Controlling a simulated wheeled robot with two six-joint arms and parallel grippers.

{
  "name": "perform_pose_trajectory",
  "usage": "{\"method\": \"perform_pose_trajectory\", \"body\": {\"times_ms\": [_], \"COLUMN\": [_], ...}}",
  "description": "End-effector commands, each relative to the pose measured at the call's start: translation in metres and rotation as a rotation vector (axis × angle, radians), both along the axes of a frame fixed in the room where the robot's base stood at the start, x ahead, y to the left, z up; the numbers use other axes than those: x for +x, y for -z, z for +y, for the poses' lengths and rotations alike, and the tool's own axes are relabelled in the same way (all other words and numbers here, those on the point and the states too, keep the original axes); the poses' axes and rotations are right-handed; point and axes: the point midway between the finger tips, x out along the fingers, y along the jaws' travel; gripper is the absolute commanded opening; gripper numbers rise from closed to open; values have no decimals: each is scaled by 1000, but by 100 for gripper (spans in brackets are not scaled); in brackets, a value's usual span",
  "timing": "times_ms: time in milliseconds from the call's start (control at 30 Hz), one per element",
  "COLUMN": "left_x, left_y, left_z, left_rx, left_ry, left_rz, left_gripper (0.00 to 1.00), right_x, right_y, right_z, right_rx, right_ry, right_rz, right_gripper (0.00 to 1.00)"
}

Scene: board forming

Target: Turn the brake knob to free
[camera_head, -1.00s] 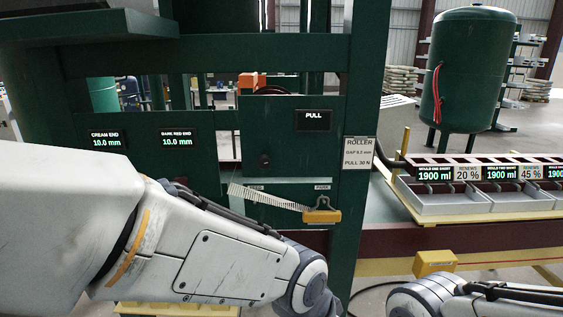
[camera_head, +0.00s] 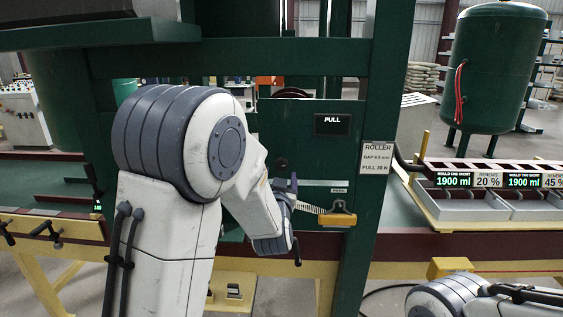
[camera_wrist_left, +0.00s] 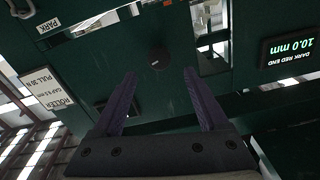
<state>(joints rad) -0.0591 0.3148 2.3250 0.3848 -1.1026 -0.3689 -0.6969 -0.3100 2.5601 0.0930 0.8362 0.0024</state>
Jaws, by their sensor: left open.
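The brake knob (camera_head: 281,163) is a small dark round knob on the green panel (camera_head: 340,155), below the PULL display. In the left wrist view the knob (camera_wrist_left: 156,60) lies just beyond the fingertips and roughly centred between them, with a small pale mark on its face. My left gripper (camera_wrist_left: 159,76) is open and empty, with its two purple fingers pointing at the panel. In the head view the left gripper (camera_head: 292,184) is mostly hidden behind its own wrist, just below the knob. My right gripper is not in view; only its arm shows at lower right.
A yellow holder (camera_head: 338,219) with a pale coiled strip (camera_head: 308,208) sits right of the left wrist, below the PARK label (camera_head: 339,190). The green post (camera_head: 382,120) carries a ROLLER card (camera_head: 377,157). Trays (camera_head: 485,206) stand on the right bench.

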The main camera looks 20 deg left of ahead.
Motion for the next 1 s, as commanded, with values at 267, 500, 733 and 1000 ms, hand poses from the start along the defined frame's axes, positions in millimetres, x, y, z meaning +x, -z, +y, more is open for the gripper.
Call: {"method": "perform_pose_trajectory", "body": {"times_ms": [267, 500, 733, 1000], "left_x": [50, 71, 73, 73], "left_y": [-3, -1, 0, 0], "left_z": [14, 20, 20, 20], "left_rx": [0, -1, -1, -1], "left_ry": [0, 2, 3, 3], "left_rz": [4, 2, 2, 2], "left_gripper": [76, 76, 76, 0], "right_x": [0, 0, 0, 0], "right_y": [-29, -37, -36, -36], "right_z": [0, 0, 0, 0], "right_rx": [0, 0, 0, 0], "right_ry": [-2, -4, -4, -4], "right_rz": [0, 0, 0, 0], "right_gripper": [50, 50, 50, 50]}}
